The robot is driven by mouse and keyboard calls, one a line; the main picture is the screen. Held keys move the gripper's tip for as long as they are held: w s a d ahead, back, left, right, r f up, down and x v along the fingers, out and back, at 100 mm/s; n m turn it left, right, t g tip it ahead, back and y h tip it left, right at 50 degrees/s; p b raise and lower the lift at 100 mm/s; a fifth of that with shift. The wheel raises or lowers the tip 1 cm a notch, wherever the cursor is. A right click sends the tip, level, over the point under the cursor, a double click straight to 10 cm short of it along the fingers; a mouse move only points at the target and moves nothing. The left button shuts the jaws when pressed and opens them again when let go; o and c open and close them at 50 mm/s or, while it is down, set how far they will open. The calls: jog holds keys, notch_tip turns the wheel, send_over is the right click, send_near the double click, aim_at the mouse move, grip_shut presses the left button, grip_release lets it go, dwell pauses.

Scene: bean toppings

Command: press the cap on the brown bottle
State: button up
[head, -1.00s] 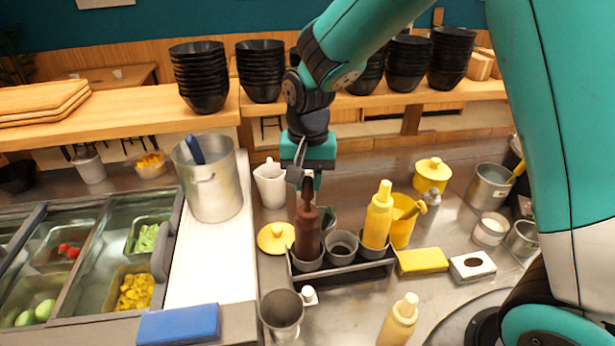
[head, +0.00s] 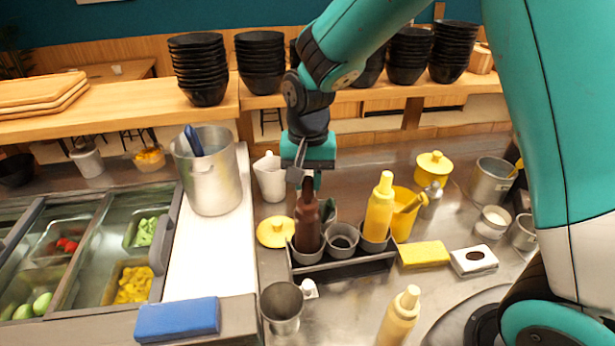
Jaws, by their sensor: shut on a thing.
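The brown bottle (head: 307,230) stands upright in the left cup of the dark rack (head: 340,262). A brown nozzle cap (head: 308,190) is at its top, in line with the bottle. My gripper (head: 307,184) points down from above and is shut on the cap. Whether the cap is fully seated on the bottle cannot be told, as the fingers partly hide it.
A yellow bottle (head: 379,208) stands in the rack's right cup; the middle cup (head: 342,238) is empty. A white pitcher (head: 270,178) and yellow lid (head: 276,232) are close on the left. A metal cup (head: 283,306) and another yellow bottle (head: 399,318) stand in front.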

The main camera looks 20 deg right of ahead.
jog(key=shift+f, duration=0.35)
jog(key=shift+f, duration=0.2)
jog(key=o, duration=1.2)
jog(key=shift+r, duration=0.15)
notch_tip(320, 180, up, 6)
jog(key=p, duration=0.5)
jog(key=shift+r, duration=0.2)
jog(key=shift+f, duration=0.1)
